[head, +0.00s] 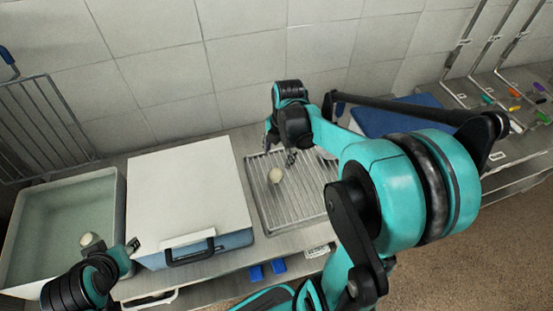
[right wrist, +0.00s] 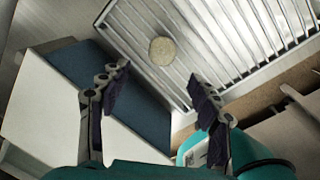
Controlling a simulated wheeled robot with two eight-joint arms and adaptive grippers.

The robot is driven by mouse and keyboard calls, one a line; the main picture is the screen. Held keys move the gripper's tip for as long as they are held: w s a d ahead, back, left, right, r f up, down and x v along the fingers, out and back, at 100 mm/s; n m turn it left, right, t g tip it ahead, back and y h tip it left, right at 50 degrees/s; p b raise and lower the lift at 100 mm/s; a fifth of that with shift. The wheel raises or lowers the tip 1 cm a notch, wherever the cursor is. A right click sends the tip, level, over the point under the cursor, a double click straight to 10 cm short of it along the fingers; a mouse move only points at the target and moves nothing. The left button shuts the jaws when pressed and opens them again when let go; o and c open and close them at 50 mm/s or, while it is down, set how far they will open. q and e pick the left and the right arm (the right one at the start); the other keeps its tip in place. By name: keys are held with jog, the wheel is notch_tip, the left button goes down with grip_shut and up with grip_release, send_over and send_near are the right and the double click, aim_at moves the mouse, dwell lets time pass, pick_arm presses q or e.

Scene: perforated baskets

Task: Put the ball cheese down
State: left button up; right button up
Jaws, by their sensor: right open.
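A pale round ball cheese (head: 276,175) rests on the slatted metal rack (head: 314,205) in the head view. The right wrist view shows the same ball cheese (right wrist: 162,50) on the slats, beyond the fingertips and apart from them. My right gripper (head: 279,153) is just above and behind the ball in the head view. Its two fingers stand wide apart in the right wrist view (right wrist: 160,78), with nothing between them. My left gripper (head: 127,254) is at the lower left by the tub; its fingers are too small to read.
A tub (head: 113,205) of pale liquid at the left holds another pale ball (head: 87,239). A white-lidded box (head: 187,190) with a dark handle stands between tub and rack. A blue board (head: 398,117) lies at the back right. A tiled wall closes the back.

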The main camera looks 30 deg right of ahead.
jog(key=s+a+r+m+t, duration=0.3)
jog(key=s+a+m, duration=0.1)
jog(key=m, duration=0.7)
jog(key=s+a+r+m+t, duration=0.3)
jog(key=s+a+m, duration=0.2)
jog(key=m, duration=0.6)
jog(key=shift+s+a, duration=0.2)
jog(key=shift+a, duration=0.9)
